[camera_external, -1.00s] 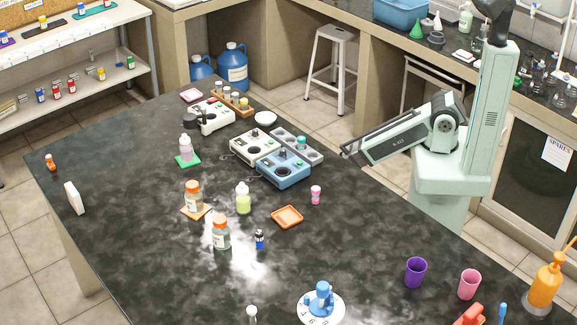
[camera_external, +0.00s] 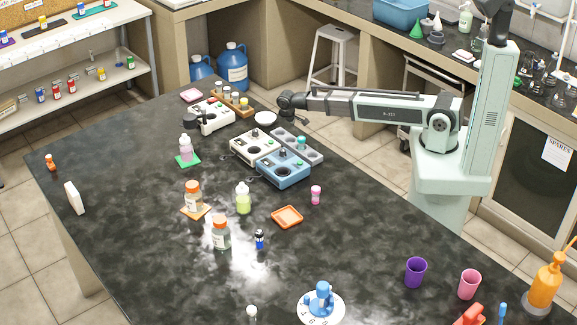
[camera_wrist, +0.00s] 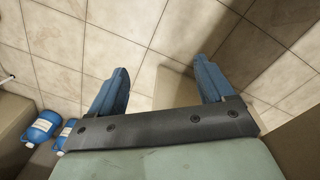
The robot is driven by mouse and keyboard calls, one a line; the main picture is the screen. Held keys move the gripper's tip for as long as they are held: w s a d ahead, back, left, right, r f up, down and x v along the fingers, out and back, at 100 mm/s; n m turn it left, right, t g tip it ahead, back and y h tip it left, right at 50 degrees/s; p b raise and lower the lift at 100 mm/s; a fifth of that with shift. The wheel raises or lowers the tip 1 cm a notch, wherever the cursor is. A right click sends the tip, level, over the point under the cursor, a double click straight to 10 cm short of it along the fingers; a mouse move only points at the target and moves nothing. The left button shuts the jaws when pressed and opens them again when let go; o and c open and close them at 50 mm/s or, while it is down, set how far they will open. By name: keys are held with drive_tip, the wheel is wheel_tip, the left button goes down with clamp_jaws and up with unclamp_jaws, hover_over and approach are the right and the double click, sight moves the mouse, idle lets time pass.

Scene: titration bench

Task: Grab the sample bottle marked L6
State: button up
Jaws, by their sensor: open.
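Several bottles stand on the dark bench, and no label can be read as L6 at this size. Two clear bottles have orange caps: one (camera_external: 193,200) on an orange mat, the other (camera_external: 221,236) on the bench in front. A pale purple bottle (camera_external: 186,150) stands on a green mat, and a yellow-green bottle (camera_external: 243,200) near the middle. A small blue bottle (camera_external: 259,239) and a pink one (camera_external: 315,195) stand nearby. My gripper (camera_external: 285,103) is above the bench's far right edge. In the wrist view its blue fingers (camera_wrist: 163,75) are spread and empty, over floor tiles.
Below and left of my gripper are a white dish (camera_external: 265,118), grey and blue instruments (camera_external: 285,170) and a wooden rack (camera_external: 236,101). An orange tray (camera_external: 287,216) lies mid-bench. A round blue-topped stand (camera_external: 321,300) and cups (camera_external: 416,272) are at the front. The bench's left side is mostly clear.

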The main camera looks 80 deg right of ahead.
drive_tip(key=w+d+r+t+h, duration=0.1)
drive_tip(key=w+d+r, duration=0.3)
drive_tip(key=r, duration=0.5)
drive_tip(key=w+d+r+t, duration=0.1)
drive_tip(key=w+d+r, duration=0.3)
drive_tip(key=r, duration=0.5)
drive_tip(key=w+a+r+n+t+y, duration=0.1)
drive_tip(key=w+a+r+n, duration=0.25)
drive_tip(key=a+r, duration=0.4)
drive_tip(key=w+a+r+n+t, duration=0.1)
drive_tip(key=w+a+r+n, duration=0.25)
drive_tip(key=a+r, duration=0.35)
wheel_tip(320, 180, up, 5)
drive_tip(key=n+g, duration=0.4)
drive_tip(key=n, duration=1.4)
hover_over(242, 188)
drive_tip(key=shift+s+d+r+y, duration=0.2)
drive_tip(key=shift+s+d+y, duration=0.05)
drive_tip(key=shift+d+y, duration=0.05)
wheel_tip(242, 188, down, 8)
drive_tip(key=shift+r, duration=0.1)
drive_tip(key=shift+w+f, duration=0.15)
drive_tip(key=shift+f, duration=1.3)
drive_tip(key=shift+w+f, duration=0.15)
drive_tip(key=shift+f, duration=1.25)
